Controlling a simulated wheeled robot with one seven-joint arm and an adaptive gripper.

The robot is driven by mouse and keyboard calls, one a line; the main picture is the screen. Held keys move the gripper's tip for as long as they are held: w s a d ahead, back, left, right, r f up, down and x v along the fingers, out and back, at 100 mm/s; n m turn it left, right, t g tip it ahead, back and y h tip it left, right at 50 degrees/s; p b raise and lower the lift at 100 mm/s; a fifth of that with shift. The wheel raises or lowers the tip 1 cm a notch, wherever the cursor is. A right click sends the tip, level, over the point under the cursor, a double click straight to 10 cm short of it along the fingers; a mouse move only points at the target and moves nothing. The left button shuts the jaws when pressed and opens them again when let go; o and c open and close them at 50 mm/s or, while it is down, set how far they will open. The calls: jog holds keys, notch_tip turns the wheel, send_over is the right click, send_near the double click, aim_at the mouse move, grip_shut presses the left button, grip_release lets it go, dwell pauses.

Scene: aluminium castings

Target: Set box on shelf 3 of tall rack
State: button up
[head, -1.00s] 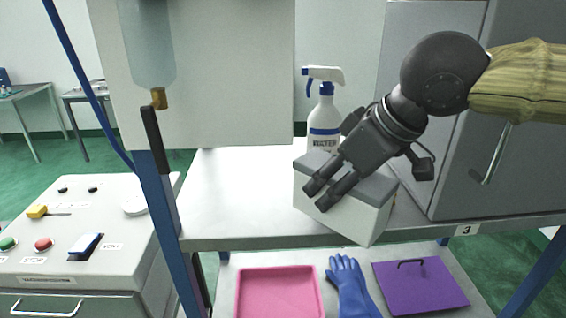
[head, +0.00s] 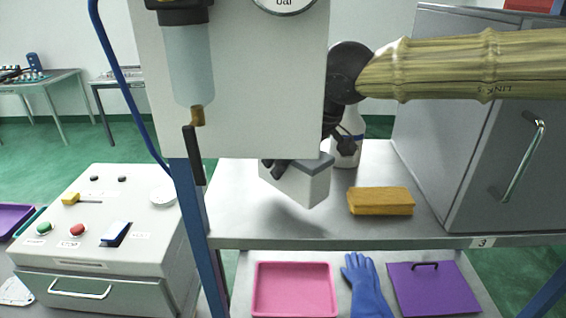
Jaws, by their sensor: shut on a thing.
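The box (head: 302,185), white with a grey lid, is in my gripper (head: 280,168) over shelf 3 (head: 240,215), the grey metal shelf with a "3" label on its front edge. A shadow on the shelf below the box suggests that it hangs a little above the surface. My gripper is shut on the box's lid side; the fingers and the box's upper left part are partly hidden by a pale panel in front. The rack's blue post (head: 190,215) stands to the left.
A yellow-brown block (head: 380,201) lies right of the box. A white bottle (head: 347,143) stands behind, partly hidden by my arm. A grey cabinet (head: 460,130) fills the shelf's right side. The lower shelf holds a pink tray (head: 258,290), blue glove (head: 366,290) and purple lid (head: 435,288).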

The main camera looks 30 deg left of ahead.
jog(key=shift+w+a+r+p, duration=0.15)
jog(key=shift+a+p, duration=0.15)
jog(key=shift+a, duration=0.4)
jog(key=shift+f+p, duration=0.65)
jog(key=shift+f, duration=1.2)
jog(key=o, duration=1.8)
jog(key=shift+c, duration=0.2)
jog(key=shift+d, duration=0.1)
jog(key=b+v, duration=0.2)
jog(key=v, duration=1)
jog(key=shift+b, duration=0.4)
